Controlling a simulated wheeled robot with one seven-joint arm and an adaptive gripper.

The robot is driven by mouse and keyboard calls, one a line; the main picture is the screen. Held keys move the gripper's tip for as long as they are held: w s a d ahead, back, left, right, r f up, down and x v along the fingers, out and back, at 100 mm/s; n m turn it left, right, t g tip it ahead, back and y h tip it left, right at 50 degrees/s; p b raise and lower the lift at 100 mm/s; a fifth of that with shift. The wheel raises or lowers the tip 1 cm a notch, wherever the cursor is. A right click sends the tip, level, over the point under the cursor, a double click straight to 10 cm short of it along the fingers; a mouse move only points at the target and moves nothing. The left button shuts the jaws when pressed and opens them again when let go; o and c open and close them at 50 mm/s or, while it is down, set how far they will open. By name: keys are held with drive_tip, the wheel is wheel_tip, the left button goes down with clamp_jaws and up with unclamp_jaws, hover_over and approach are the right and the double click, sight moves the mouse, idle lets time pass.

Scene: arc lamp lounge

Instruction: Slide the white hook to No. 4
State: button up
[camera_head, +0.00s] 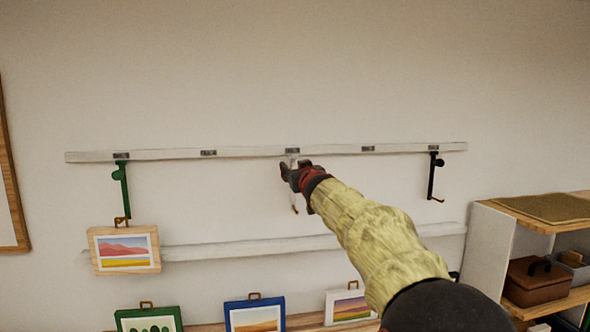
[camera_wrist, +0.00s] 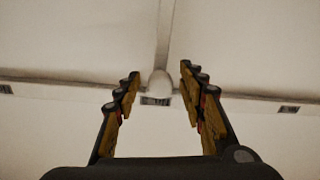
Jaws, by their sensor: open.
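The white hook (camera_head: 294,206) hangs from the upper wall rail (camera_head: 250,152), under the middle label plate (camera_head: 292,150). My gripper (camera_head: 292,170) is in front of its upper part and hides much of it; only its top and its lower tip show. In the wrist view the round white knob (camera_wrist: 160,82) of the hook lies between my two open fingers (camera_wrist: 160,72), with a gap on each side. The hook's strip (camera_wrist: 164,35) runs up from the knob in that view. The label plate fourth from the left (camera_head: 367,148) has no hook under it. Label numbers are too small to read.
A green hook (camera_head: 122,187) at the left end holds a framed landscape (camera_head: 125,249). A black hook (camera_head: 433,177) hangs at the right end. A lower rail (camera_head: 215,250) and several framed pictures are below. A shelf (camera_head: 490,240) stands at the right.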

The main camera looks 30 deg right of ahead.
drive_tip(key=shift+c, duration=0.8)
clamp_jaws()
